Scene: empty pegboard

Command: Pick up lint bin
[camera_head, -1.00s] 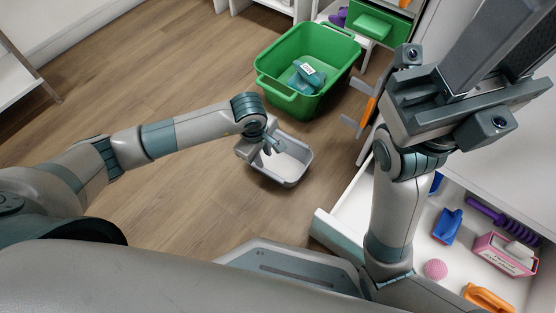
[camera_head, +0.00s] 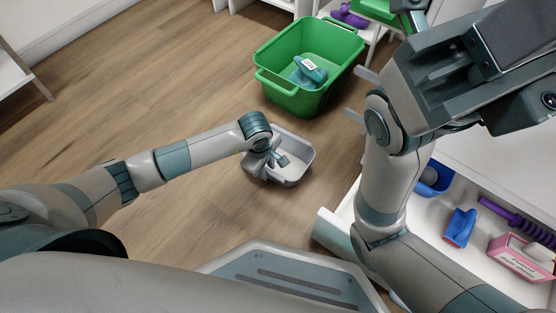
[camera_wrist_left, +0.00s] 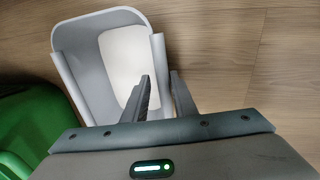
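The lint bin (camera_head: 298,171) is a light grey open tub with a pale inside, standing on the wood floor in the middle of the head view. It also shows in the left wrist view (camera_wrist_left: 88,70). My left gripper (camera_head: 270,162) is at its near left wall. In the left wrist view its two fingers (camera_wrist_left: 160,76) stand apart, one inside the bin and one outside, with the side wall between them. The gaps to the wall look narrow, and contact is unclear. My right gripper (camera_head: 360,96) is partly hidden behind its arm; its fingers are apart and empty.
A green tub (camera_head: 292,97) holding a teal item (camera_head: 308,73) stands just behind the bin. An open white drawer (camera_head: 400,213) with brushes and a pink box (camera_head: 518,258) is at the right. The floor at the left is clear.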

